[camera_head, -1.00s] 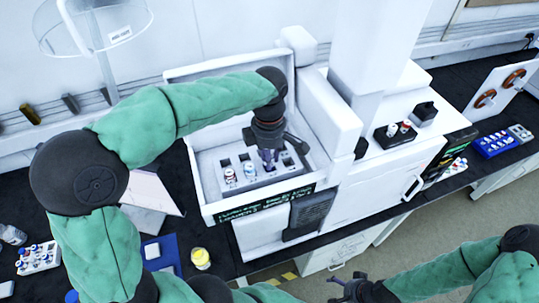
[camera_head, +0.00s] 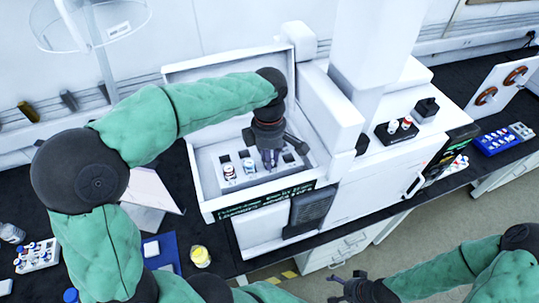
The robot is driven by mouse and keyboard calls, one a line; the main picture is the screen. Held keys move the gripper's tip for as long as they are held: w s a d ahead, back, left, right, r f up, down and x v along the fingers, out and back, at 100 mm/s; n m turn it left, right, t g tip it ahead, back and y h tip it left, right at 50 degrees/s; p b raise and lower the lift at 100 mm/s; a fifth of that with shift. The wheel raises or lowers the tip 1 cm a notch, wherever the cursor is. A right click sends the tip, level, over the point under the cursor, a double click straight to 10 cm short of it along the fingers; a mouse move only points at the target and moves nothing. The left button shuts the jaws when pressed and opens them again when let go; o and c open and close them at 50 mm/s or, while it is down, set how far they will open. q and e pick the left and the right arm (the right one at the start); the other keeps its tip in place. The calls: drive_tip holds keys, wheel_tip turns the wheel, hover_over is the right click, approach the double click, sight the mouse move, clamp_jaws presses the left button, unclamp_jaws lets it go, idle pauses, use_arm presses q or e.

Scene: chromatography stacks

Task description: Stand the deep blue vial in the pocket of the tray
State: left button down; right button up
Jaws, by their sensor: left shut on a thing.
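The white tray (camera_head: 212,205) sits inside the open white unit, with a row of dark square pockets in its raised block. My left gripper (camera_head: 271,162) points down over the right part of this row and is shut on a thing. I take this to be the deep blue vial, which is mostly hidden by the fingers. I cannot tell whether its base is inside a pocket. My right gripper (camera_head: 347,281) is low in the picture, away from the tray, with its fingers apart and nothing seen between them.
Two capped vials, a red-topped one (camera_head: 229,172) and a blue-topped one (camera_head: 249,166), stand in pockets left of my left gripper. The unit's tall white side wall (camera_head: 328,105) rises close on the right.

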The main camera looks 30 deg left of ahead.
use_arm(q)
drive_tip(key=c, duration=1)
unclamp_jaws()
drive_tip(key=o, duration=0.4)
drive_tip(key=shift+r, duration=0.1)
drive_tip(key=shift+r+p, duration=2.75)
drive_tip(key=shift+r, duration=0.65)
